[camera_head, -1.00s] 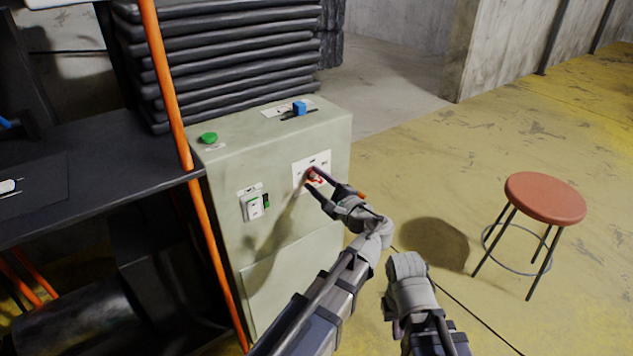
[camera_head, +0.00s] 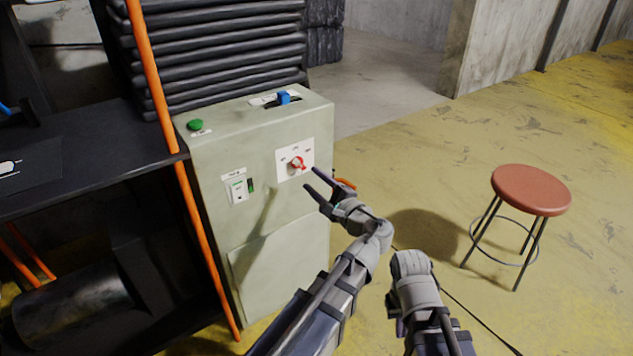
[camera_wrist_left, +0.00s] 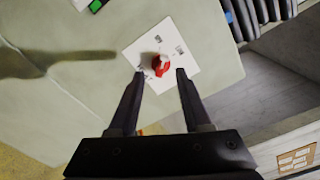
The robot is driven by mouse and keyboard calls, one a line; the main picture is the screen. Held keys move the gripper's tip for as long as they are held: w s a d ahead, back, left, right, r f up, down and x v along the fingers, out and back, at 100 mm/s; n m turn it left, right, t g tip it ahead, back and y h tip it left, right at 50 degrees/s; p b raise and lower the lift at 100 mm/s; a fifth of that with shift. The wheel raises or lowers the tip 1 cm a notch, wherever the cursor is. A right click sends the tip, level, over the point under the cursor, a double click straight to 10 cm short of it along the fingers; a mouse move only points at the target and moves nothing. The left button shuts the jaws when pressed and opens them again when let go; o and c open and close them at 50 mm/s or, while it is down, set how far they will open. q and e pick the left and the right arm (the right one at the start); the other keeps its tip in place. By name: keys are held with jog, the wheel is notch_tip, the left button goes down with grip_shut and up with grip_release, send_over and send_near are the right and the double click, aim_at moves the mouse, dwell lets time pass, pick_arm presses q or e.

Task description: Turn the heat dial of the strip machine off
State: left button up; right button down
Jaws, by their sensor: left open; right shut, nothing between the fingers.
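The strip machine (camera_head: 230,220) is a pale green cabinet. Its heat dial (camera_head: 297,163) is a red and white knob on a white labelled plate (camera_head: 283,171) on the front; the label text is too small to read. In the left wrist view the dial (camera_wrist_left: 161,65) sits ahead of and between the fingertips. My left gripper (camera_head: 309,180) is open and empty, its fingers pointing at the plate, apart from the dial. My right gripper (camera_head: 396,325) is low in the head view, away from the machine; its fingers are barely visible.
A green button (camera_head: 196,125) and a blue-handled slider (camera_head: 284,97) are on the machine's top. A rocker switch (camera_head: 239,190) is left of the dial. An orange pole (camera_head: 153,75) stands at the left. A red stool (camera_head: 531,190) stands right on open yellow floor.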

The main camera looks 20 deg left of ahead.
aim_at(302, 167)
pick_arm(q)
jog(key=shift+w+a+f+m+b, duration=0.25)
jog(key=shift+w+a+m, duration=0.9)
jog(key=shift+w, duration=0.3)
jog(key=shift+w+a+f+m+b, duration=0.15)
jog(key=shift+w+a+m+b, duration=0.05)
jog(key=shift+w+a+m, duration=1)
jog(key=shift+w, duration=0.25)
grip_shut()
